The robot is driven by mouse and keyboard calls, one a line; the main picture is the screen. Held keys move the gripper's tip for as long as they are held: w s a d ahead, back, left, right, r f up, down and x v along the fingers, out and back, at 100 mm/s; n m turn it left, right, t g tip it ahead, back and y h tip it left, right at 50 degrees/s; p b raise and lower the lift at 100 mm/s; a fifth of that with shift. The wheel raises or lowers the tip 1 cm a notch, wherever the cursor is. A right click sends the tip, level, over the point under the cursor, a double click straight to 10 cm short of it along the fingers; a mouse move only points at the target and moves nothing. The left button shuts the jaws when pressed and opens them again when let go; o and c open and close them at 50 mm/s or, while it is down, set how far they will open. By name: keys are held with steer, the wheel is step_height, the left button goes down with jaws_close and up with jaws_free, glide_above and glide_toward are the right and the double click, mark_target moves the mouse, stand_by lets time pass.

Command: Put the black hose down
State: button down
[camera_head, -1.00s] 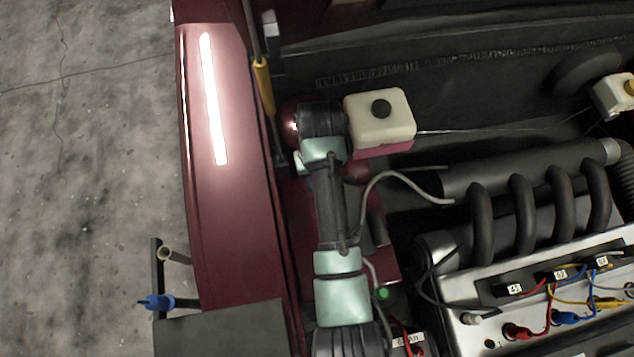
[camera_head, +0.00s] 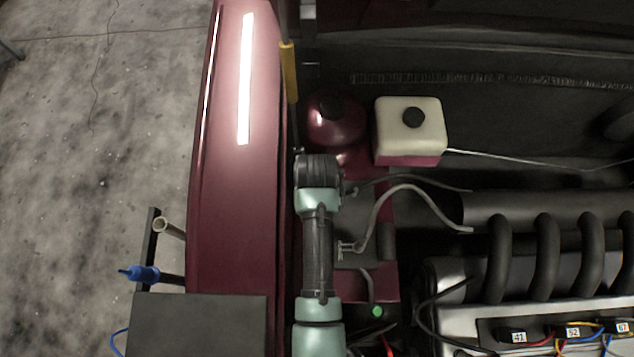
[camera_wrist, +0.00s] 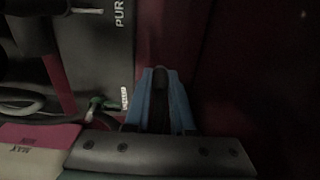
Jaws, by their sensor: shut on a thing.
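My gripper (camera_wrist: 160,105) shows in the wrist view as two blue fingers, shut on a short dark piece (camera_wrist: 160,82) that looks like an end of the black hose. In the head view my wrist hides the fingers. A thin dark hose (camera_head: 415,180) runs from beside my wrist to the right, toward the engine. Whether it joins the held piece cannot be seen. In the wrist view the fingers hang above a dark red surface, beside a grey box marked "PUR" (camera_wrist: 105,45). Contact with any surface cannot be told.
A cream tank (camera_head: 408,130) with a black cap and a red dome (camera_head: 335,122) stand beyond my wrist. A grey hose (camera_head: 385,205) curves to the right of it. A green connector (camera_head: 377,312) lies lower. The red fender (camera_head: 235,180) borders the left.

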steer(key=shift+f, duration=0.65)
steer(key=shift+f, duration=0.2)
steer(key=c, duration=0.8)
jaws_free()
steer(key=shift+o, duration=0.2)
step_height(320, 180, up, 12)
steer(key=shift+r+p, duration=0.25)
steer(key=shift+p, duration=0.5)
